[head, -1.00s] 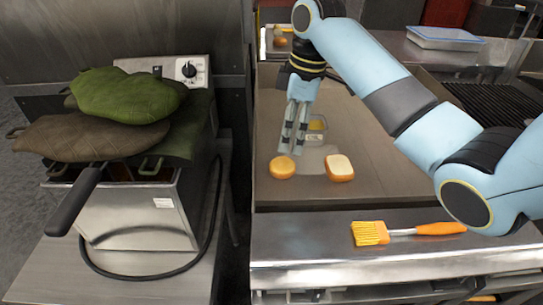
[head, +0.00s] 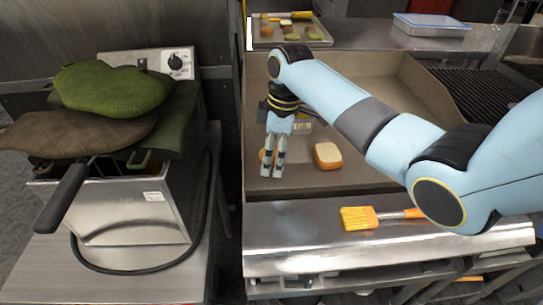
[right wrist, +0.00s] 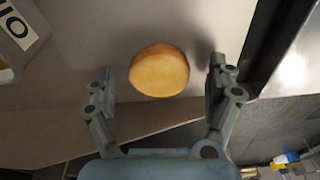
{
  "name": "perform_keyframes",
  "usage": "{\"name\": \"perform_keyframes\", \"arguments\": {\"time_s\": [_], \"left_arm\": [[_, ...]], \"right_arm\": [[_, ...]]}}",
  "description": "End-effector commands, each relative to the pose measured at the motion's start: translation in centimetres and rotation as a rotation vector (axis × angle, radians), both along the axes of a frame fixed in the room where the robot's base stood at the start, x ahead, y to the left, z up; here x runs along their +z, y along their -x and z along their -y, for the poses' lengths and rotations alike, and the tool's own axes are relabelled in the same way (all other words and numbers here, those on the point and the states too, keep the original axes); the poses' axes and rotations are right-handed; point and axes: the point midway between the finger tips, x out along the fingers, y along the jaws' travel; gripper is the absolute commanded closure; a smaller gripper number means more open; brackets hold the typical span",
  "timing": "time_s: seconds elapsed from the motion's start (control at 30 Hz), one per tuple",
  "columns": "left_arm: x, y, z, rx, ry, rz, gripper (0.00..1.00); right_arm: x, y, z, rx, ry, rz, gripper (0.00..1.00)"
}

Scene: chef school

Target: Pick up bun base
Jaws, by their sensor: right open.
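A round golden bun piece, which looks like the bun base (right wrist: 159,71), lies on the griddle in the right wrist view. In the head view it is mostly hidden behind my right fingers; its orange edge (head: 263,157) shows. My right gripper (head: 271,172) points down over it. In the right wrist view the right gripper (right wrist: 159,82) is open, with one finger on each side of the bun piece and gaps on both sides. A second bun piece (head: 327,155), squarish with a pale top and brown sides, lies to the right. My left gripper is not in view.
The griddle (head: 350,180) has a raised rim. A basting brush (head: 360,218) lies on the front steel ledge. A tray with food pieces (head: 263,37) and a blue-rimmed container (head: 430,25) stand behind. A fryer (head: 130,215) with oven mitts (head: 112,88) is at left.

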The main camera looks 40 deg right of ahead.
Motion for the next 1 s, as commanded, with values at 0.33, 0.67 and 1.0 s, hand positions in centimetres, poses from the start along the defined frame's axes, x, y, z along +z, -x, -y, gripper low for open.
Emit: {"name": "perform_keyframes", "arguments": {"time_s": [0.33,0.67,1.0], "left_arm": [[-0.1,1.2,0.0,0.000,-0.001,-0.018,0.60],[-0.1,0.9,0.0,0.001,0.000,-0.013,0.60],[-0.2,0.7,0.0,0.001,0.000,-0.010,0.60]], "right_arm": [[0.0,0.0,0.0,0.000,0.000,0.000,0.55],[0.2,0.0,0.0,0.000,0.001,0.001,0.63],[4.3,-0.2,0.1,0.000,0.001,0.007,0.63]]}}
